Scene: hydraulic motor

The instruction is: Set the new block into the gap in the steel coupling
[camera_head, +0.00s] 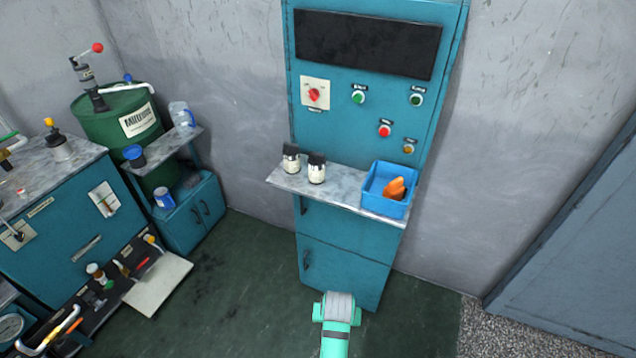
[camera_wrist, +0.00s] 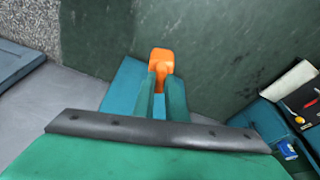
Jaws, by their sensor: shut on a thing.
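An orange block (camera_wrist: 161,60) sits between the two fingertips of my gripper (camera_wrist: 162,82) in the wrist view. The gripper is shut on it, and the block sticks out past the fingertips. The block's lower part is hidden between the fingers. In the head view, my teal arm shows at the bottom centre, but the fingers and held block are hidden. More orange pieces (camera_head: 395,188) lie in a blue bin (camera_head: 372,195) on the control cabinet's shelf. I cannot make out the steel coupling in either view.
A teal control cabinet (camera_head: 340,255) with a grey shelf (camera_head: 335,191) stands ahead. Two small jars (camera_head: 317,170) stand on the shelf. Green floor (camera_head: 235,290) is clear between.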

